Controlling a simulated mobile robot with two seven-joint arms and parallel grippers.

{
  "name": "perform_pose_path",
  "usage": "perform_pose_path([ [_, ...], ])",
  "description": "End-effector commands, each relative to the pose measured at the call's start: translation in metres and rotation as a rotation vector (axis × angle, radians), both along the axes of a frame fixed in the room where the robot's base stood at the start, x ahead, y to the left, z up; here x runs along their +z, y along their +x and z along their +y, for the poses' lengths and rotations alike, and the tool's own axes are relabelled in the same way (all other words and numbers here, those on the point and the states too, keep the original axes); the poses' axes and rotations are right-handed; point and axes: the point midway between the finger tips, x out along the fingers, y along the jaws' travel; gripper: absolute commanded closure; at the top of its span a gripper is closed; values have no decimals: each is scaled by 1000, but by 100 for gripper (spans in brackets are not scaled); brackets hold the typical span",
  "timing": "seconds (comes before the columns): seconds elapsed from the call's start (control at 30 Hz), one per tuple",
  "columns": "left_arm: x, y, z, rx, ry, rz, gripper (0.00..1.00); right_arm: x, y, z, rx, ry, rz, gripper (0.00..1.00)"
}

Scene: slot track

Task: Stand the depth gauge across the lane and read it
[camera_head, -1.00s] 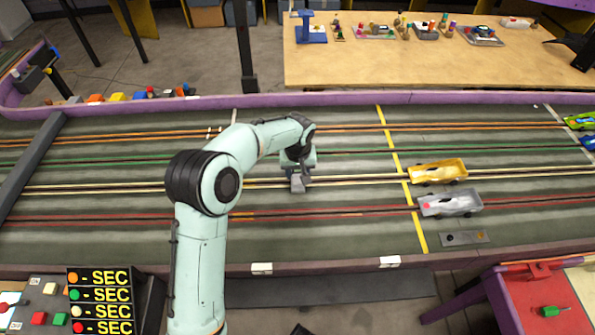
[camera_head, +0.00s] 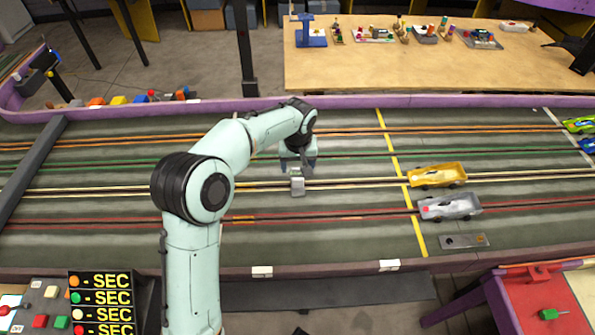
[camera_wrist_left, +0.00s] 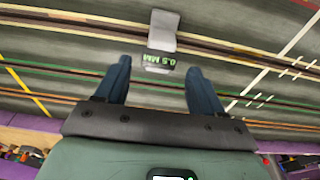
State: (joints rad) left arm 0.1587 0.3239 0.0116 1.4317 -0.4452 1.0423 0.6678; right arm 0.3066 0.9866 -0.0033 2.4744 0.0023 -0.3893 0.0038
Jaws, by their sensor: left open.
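The depth gauge (camera_head: 297,184), a small grey block, stands across the cream-lined lane left of the yellow line. In the left wrist view the gauge (camera_wrist_left: 162,32) sits over the slot, and its dark display (camera_wrist_left: 158,63) shows green digits, upside down, that look like 0.5 MM. My left gripper (camera_head: 298,168) is on the far side of the gauge. In the left wrist view its fingers (camera_wrist_left: 160,80) are spread and empty, with the gauge just beyond the tips, apart from them. My right gripper is not in view.
A yellow car (camera_head: 437,176) and a silver car (camera_head: 450,207) stand on the track right of the gauge. A metal plate (camera_head: 464,241) lies near the front edge. A dark grey beam (camera_head: 28,170) crosses the track at left. The purple wall (camera_head: 400,102) borders the far side.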

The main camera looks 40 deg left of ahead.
Motion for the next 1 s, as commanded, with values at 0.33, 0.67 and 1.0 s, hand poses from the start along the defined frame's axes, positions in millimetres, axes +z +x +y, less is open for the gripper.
perform_pose_path([
  [0.33,54,-6,-5,-2,0,-1,32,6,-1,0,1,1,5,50],
  [0.67,58,-7,-6,-1,0,1,32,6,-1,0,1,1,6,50],
  [1.0,60,-6,-6,-1,0,0,32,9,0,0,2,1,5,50],
])
